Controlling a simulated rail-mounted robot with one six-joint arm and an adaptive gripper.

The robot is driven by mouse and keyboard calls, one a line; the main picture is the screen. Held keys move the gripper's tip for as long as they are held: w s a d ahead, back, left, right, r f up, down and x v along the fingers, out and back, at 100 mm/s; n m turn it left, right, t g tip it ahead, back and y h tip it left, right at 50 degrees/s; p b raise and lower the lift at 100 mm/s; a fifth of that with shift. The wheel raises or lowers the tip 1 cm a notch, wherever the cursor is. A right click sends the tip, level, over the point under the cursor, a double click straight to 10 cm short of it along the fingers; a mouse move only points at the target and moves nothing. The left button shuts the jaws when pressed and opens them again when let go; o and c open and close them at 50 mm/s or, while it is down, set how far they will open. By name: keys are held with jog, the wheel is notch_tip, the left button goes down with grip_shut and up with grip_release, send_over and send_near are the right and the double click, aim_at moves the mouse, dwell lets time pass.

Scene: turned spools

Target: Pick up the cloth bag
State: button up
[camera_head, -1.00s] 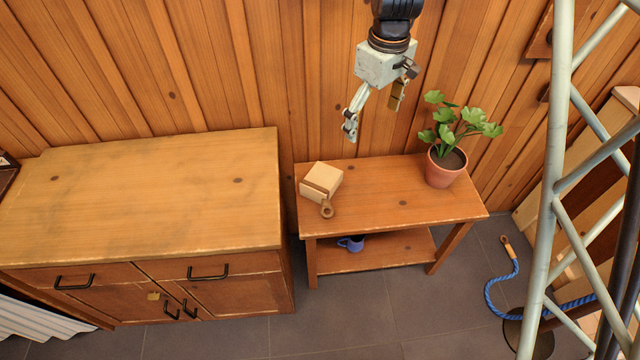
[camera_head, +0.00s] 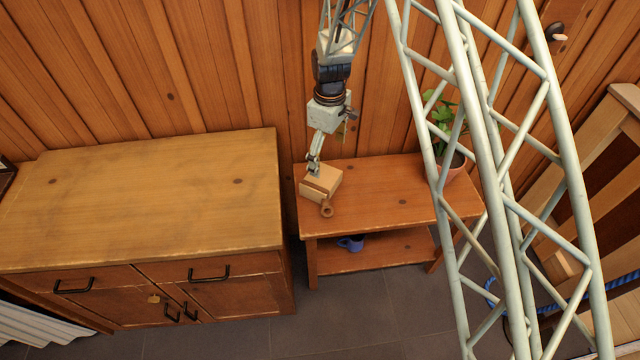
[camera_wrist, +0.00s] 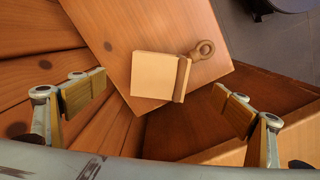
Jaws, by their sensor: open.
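No soft, bag-shaped thing is plain to see. A pale tan, boxy thing (camera_head: 318,184) with a brown strip along one side and a ring-ended piece lies on the left end of the small wooden table (camera_head: 395,192); I cannot tell if it is the cloth bag. It also shows in the wrist view (camera_wrist: 155,75), with its ring at the upper right. My gripper (camera_head: 315,167) is over its back edge in the head view. In the wrist view my gripper (camera_wrist: 161,101) is open, its wood-coloured pads wide apart and empty, with the boxy thing beyond them.
A wooden cabinet (camera_head: 150,200) stands to the left, its top bare. A potted plant (camera_head: 448,140) at the table's right end is partly hidden by my lattice structure. A blue mug (camera_head: 351,243) is on the lower shelf. The plank wall is close behind.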

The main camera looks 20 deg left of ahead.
aim_at(326, 178)
jog(key=shift+a+f, duration=0.25)
jog(key=shift+f, duration=0.2)
jog(key=shift+s+f, duration=0.1)
jog(key=shift+f+b, duration=0.5)
jog(key=shift+f, duration=3.7)
jog(key=shift+f+b, duration=0.5)
jog(key=shift+f, duration=2.1)
jog(key=c, duration=1.1)
jog(key=shift+o, duration=0.2)
jog(key=shift+r, duration=0.15)
